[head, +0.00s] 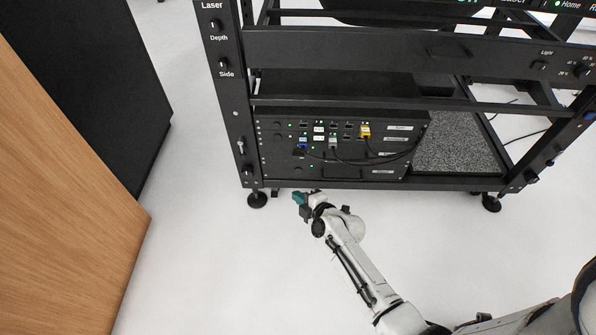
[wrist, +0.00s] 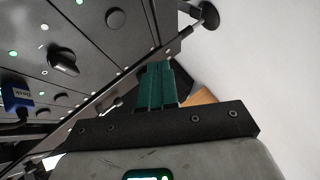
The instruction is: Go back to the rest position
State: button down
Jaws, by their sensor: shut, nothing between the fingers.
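My gripper (head: 298,198) is at the end of my white arm, low in front of the rack's bottom left part in the head view. Its green fingers also show in the wrist view (wrist: 156,86), pressed together with nothing between them. In the wrist view the fingers are beside the lower edge of a dark panel (wrist: 100,60) with knobs and green lights. I cannot tell exactly how far apart the fingers and the rack are.
A black rack (head: 350,50) on feet holds a panel with a yellow plug (head: 365,131), a blue plug (wrist: 15,97) and cables. A wooden panel (head: 60,210) and a black cabinet (head: 95,75) stand at left. White floor (head: 220,270) is clear between them and my arm.

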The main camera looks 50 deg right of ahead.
jog(key=shift+a, duration=0.1)
dwell(0.3)
jog(key=s+a+r+m+g+y+p, duration=0.2)
jog(key=s+a+r+m+g+y, duration=0.25)
jog(key=s+a, duration=0.55)
jog(key=s+a+r+m+g+h+p, duration=0.25)
jog(key=s+r+m+g, duration=0.65)
jog(key=s, duration=0.5)
notch_tip(320, 180, up, 39)
jog(key=n+t+p, duration=0.1)
jog(key=p, duration=3.6)
jog(key=shift+a+f+t+y, duration=0.15)
jog(key=shift+f+t+y, duration=0.05)
jog(key=shift+t+y, duration=0.15)
